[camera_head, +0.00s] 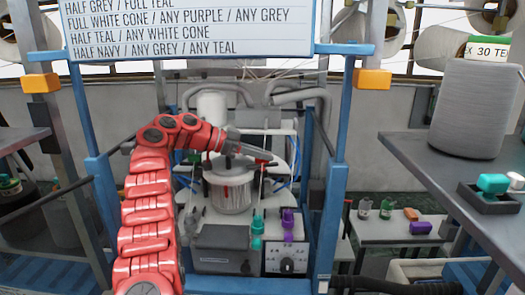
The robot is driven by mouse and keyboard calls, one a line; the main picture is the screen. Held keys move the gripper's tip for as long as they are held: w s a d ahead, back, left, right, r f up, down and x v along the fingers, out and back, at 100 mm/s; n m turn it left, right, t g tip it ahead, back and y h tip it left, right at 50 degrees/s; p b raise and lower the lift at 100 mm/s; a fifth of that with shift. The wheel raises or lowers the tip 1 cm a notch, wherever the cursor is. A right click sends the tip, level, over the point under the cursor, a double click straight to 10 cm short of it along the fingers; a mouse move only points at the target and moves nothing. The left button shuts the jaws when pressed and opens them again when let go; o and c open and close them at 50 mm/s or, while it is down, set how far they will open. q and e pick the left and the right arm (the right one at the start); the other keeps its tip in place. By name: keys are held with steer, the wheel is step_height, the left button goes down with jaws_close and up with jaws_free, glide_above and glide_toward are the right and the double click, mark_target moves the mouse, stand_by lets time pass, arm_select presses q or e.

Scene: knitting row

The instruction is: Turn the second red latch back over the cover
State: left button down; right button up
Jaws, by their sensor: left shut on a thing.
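My left arm rises at the left of the picture and bends right over the machine. My left gripper (268,158) is at the upper right of the ribbed, pale round cylinder (231,194) in the middle of the blue frame. It is shut on a small red latch (263,171), of which only a thin red piece shows just below the fingertips. The cover on top of the cylinder is partly hidden behind the gripper and wrist. The other red latch cannot be made out. My right gripper is not in view.
Blue posts (341,130) stand on both sides of the machine, and a sign (190,30) hangs above. A teal piece (257,232) and a purple piece (289,223) stand in front of the cylinder. A dark shelf with a grey bin (468,108) is at the right.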

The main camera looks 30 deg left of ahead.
arm_select(q)
steer(key=c, duration=0.9)
jaws_free()
steer(key=shift+a, duration=0.1)
steer(key=shift+s+a+r, duration=0.15)
steer(key=shift+s+a, duration=0.1)
steer(key=shift+b+v, duration=0.5)
steer(key=shift+v, duration=0.35)
steer(key=p+v, duration=0.3)
steer(key=v, duration=0.1)
steer(key=shift+s+r, duration=0.1)
steer(key=shift+r, duration=0.15)
steer(key=shift+s+a, duration=0.25)
steer(key=shift+s, duration=0.05)
